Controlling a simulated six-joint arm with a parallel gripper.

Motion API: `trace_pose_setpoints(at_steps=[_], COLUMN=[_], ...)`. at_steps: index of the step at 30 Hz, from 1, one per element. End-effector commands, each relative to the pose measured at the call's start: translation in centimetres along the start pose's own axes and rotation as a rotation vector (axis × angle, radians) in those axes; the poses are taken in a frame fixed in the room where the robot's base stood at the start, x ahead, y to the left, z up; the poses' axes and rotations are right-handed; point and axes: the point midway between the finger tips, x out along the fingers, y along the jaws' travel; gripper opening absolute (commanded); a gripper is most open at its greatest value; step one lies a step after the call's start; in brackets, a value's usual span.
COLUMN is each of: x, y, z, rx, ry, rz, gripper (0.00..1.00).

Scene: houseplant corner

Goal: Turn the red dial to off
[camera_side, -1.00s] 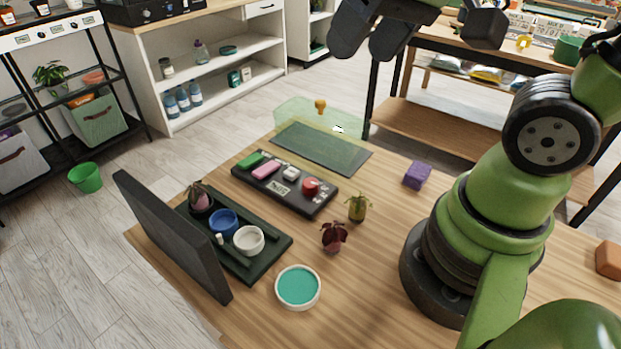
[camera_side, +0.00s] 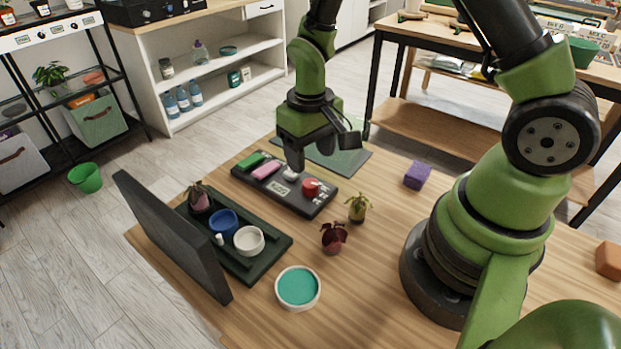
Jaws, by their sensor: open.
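The red dial (camera_side: 311,187) sits near the right end of a dark control panel (camera_side: 307,208) on the wooden table. The panel also carries a green block (camera_side: 250,162), a pink block (camera_side: 266,171) and a white knob (camera_side: 290,174). My gripper (camera_side: 297,165) points down just behind the panel, its fingertips close to the white knob and up-left of the red dial. It is open and holds nothing. I cannot tell whether a finger touches the knob. The dial's markings are too small to read.
A dark red plant (camera_side: 334,237) and a small green plant (camera_side: 357,208) stand close right of the panel. A dark tray (camera_side: 262,270) with pots and an upright dark board (camera_side: 172,235) are at left. A teal-filled dish (camera_side: 297,287) and a purple block (camera_side: 417,175) stand apart.

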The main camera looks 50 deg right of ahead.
Motion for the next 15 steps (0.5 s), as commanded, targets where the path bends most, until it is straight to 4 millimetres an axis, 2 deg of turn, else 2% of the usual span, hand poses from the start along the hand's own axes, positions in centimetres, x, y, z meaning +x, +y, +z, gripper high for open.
trace_pose_setpoints(at_steps=[3,7,15], x=[2.4,4.4,6.5], y=[0.0,0.0,0.0], z=[0.1,0.1,0.0], rx=[-0.001,0.001,0.001], ry=[-0.005,-0.004,0.001], rz=[0.001,0.001,0.001], gripper=[0.58,0.58,0.58])
